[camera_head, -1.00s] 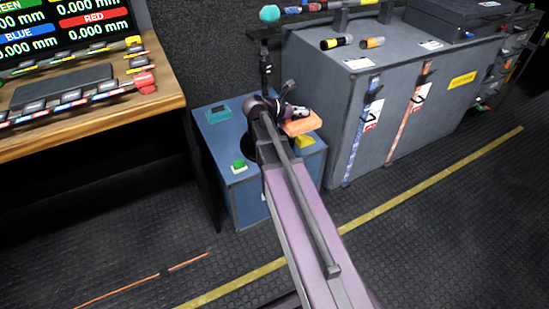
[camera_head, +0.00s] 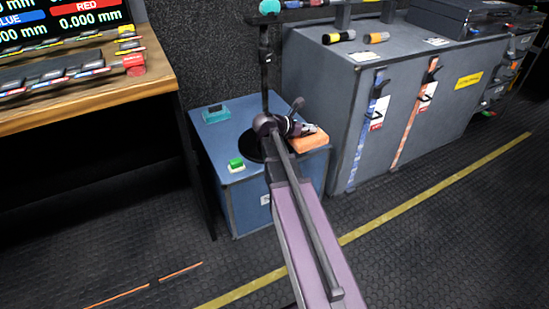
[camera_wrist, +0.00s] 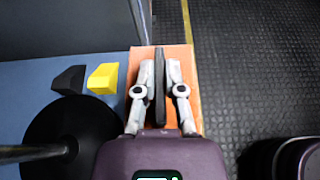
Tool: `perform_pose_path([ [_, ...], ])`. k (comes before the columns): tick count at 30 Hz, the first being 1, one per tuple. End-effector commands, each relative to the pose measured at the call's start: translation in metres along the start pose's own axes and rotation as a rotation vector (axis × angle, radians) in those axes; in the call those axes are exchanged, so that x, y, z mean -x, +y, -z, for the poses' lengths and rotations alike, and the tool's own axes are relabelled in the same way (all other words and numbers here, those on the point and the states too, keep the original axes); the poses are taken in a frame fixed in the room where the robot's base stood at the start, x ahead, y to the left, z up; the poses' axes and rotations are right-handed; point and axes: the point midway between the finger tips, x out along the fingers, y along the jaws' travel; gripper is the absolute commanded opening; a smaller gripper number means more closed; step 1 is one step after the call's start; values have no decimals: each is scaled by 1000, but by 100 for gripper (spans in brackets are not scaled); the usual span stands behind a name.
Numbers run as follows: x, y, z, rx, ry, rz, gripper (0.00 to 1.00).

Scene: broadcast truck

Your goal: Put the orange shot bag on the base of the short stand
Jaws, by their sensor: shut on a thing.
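The orange shot bag (camera_head: 310,143) hangs at my gripper (camera_head: 312,130), over the right edge of a blue case. In the wrist view my gripper (camera_wrist: 160,65) is shut on a dark upright strap on top of the orange bag (camera_wrist: 190,60). The short stand has a thin dark pole (camera_head: 265,75) and a round black base (camera_head: 246,147) on the blue case, mostly hidden by my arm. In the wrist view the base (camera_wrist: 55,115) is left of the bag, apart from it in the picture. I cannot tell the bag's height above the case.
The blue case (camera_head: 232,200) bears a green-topped block (camera_head: 236,164) and a teal item (camera_head: 215,114). A grey cabinet (camera_head: 350,75) stands right, a wooden desk (camera_head: 100,100) left.

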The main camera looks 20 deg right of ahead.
Motion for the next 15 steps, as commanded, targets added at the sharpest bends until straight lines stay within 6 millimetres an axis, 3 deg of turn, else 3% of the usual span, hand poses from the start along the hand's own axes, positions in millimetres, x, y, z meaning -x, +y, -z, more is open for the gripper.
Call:
perform_pose_path([
  [6, -20, 0, 26, 1, -4, -1, 0],
  [15, -36, 0, 45, 2, -4, -3, 0],
])
